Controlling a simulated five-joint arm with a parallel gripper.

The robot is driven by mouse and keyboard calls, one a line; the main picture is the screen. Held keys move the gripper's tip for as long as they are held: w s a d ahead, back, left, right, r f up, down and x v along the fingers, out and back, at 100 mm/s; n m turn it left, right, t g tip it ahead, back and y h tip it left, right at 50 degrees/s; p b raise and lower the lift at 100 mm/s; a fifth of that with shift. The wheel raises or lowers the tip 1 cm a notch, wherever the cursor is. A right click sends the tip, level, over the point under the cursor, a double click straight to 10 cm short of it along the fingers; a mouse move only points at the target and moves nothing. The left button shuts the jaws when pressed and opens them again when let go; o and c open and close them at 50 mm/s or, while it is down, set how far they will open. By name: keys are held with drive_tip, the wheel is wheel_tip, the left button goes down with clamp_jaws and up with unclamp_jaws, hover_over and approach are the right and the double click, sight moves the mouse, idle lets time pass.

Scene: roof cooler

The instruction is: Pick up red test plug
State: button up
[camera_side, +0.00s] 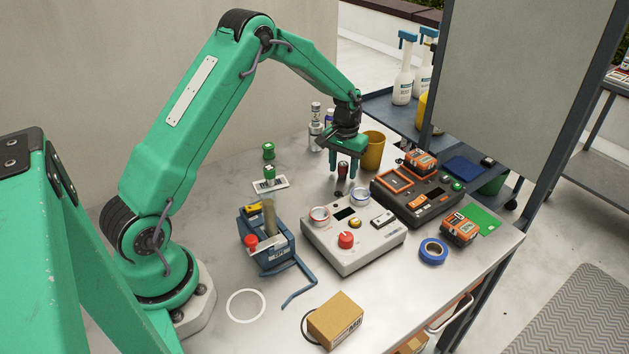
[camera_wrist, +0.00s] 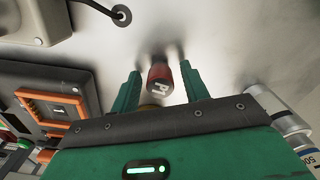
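The red test plug (camera_side: 342,170), a dark red cylinder, stands upright on the metal table behind the light grey tester box (camera_side: 352,244). My gripper (camera_side: 343,170) points down over the plug. Its two green fingers show in the wrist view (camera_wrist: 160,85), one on each side of the plug, with a small gap on both sides. The gripper is open and holds nothing. The plug's lower part is partly hard to make out.
An orange-brown cup (camera_side: 373,150) stands close behind my gripper. A dark tester (camera_side: 415,197) with orange parts is to the right. A blue holder (camera_side: 266,250) stands left of the grey box. Bottles (camera_side: 315,130) stand behind left.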

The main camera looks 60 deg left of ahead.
sight(345, 165)
drive_tip(key=c, duration=0.8)
drive_tip(key=shift+r, duration=0.15)
drive_tip(key=shift+r, duration=0.6)
drive_tip(key=r, duration=0.1)
drive_tip(key=d+r, duration=0.1)
drive_tip(key=r, duration=0.1)
drive_tip(key=shift+r, duration=0.1)
drive_tip(key=s+d+r, duration=0.3)
drive_tip(key=d+r, duration=0.3)
drive_tip(key=d, duration=0.4)
drive_tip(key=shift+s+r, duration=0.15)
drive_tip(key=shift+d, duration=0.1)
